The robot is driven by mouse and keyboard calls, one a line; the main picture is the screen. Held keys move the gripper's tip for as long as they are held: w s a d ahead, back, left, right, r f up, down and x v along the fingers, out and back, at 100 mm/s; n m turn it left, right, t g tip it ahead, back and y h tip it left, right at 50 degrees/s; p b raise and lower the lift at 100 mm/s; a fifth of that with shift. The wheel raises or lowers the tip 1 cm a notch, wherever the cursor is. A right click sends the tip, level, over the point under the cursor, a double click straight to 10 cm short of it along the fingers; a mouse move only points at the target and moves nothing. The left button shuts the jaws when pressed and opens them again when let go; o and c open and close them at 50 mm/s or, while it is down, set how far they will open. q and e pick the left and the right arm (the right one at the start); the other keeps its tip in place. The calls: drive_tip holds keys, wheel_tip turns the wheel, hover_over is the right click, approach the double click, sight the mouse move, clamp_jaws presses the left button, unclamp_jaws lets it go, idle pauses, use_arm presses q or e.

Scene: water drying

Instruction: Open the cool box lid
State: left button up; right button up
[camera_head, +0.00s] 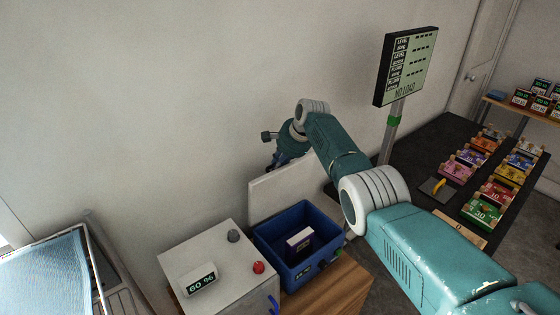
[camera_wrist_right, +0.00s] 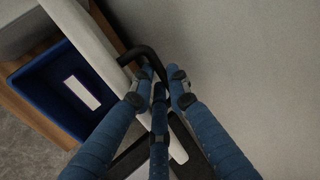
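The cool box (camera_head: 265,236) is a blue open-topped box on a wooden surface. Its pale lid (camera_head: 281,192) stands raised, roughly upright, at the back edge near the wall. A dark and white pack (camera_head: 300,242) lies inside. In the wrist view the lid (camera_wrist_right: 92,48) runs diagonally, with a black handle (camera_wrist_right: 138,54) on its outer side. My right gripper (camera_wrist_right: 162,76) has its blue fingers drawn together around the handle; their tips partly hide it. In the head view the right gripper (camera_head: 277,160) is behind the lid's top. My left gripper is not in view.
A white cabinet (camera_head: 200,255) with a "60 %" display (camera_head: 199,280) and two knobs stands left of the cool box. A scale display (camera_head: 404,66) stands on a pole behind my right arm. A black table (camera_head: 418,150) with several coloured blocks is at right.

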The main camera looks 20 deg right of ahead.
wheel_tip(320, 180, up, 11)
drive_tip(key=w+p, duration=0.1)
drive_tip(key=p, duration=0.3)
drive_tip(key=shift+w+r, duration=0.15)
drive_tip(key=shift+w, duration=0.05)
idle(0.7)
drive_tip(key=shift+w, duration=0.1)
